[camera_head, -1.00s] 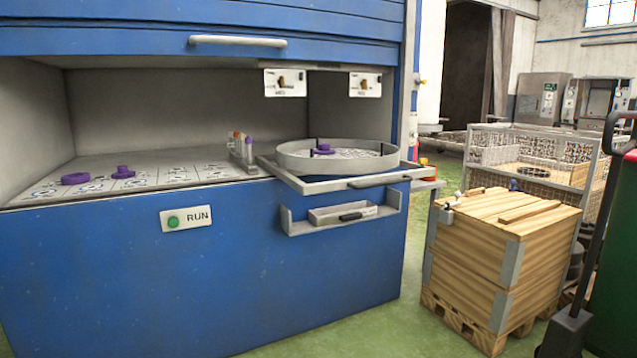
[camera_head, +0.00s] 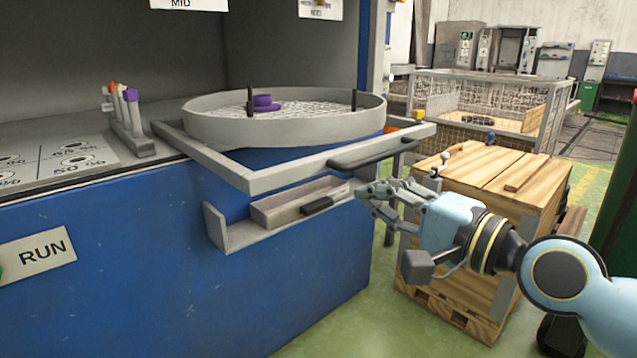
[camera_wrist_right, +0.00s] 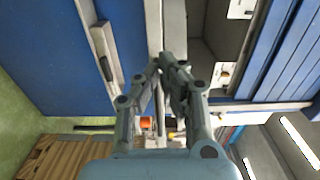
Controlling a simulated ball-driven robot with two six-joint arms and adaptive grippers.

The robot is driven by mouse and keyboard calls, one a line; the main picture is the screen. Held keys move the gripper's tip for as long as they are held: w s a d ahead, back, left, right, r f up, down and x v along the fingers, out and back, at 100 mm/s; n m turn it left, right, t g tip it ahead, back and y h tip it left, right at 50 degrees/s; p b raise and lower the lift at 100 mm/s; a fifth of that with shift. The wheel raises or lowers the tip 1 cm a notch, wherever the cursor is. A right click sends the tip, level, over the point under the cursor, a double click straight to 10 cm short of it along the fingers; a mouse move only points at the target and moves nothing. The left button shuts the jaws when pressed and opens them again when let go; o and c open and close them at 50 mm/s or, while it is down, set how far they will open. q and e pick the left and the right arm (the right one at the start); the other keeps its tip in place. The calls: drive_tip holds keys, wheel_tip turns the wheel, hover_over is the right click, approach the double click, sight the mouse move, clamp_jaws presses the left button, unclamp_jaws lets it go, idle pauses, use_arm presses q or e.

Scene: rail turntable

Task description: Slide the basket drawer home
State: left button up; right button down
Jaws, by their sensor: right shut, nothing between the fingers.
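The basket drawer is a light grey sliding frame (camera_head: 262,181) that juts out from the blue machine's front. A round grey basket (camera_head: 290,130) with a mesh floor sits on it and holds a purple part (camera_head: 264,103). A black handle (camera_head: 372,154) is on the drawer's front bar. My right gripper (camera_head: 364,190) is shut and empty, just below the handle and apart from it, beside the small lower tray. In the right wrist view its fingertips (camera_wrist_right: 166,62) meet in front of grey bars. My left gripper is not in view.
A small tray (camera_head: 285,206) with a black grip sits on a grey ledge (camera_head: 219,234) under the drawer. A wooden crate (camera_head: 470,210) stands right of the machine, behind my right arm. A holder (camera_head: 130,125) with coloured pegs stands on the worktop. Green floor shows in front.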

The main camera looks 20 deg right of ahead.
drive_tip(key=b, duration=0.1)
approach(300, 165)
drive_tip(key=b+x, duration=0.2)
drive_tip(key=x, duration=0.4)
drive_tip(key=shift+w+f, duration=0.15)
drive_tip(key=shift+w, duration=0.2)
drive_tip(key=shift+w+a, duration=0.15)
drive_tip(key=shift+w, duration=0.05)
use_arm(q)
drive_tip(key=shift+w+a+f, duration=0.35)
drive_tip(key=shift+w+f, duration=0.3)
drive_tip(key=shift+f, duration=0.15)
use_arm(e)
drive_tip(key=shift+w, duration=0.15)
drive_tip(key=shift+a, duration=0.1)
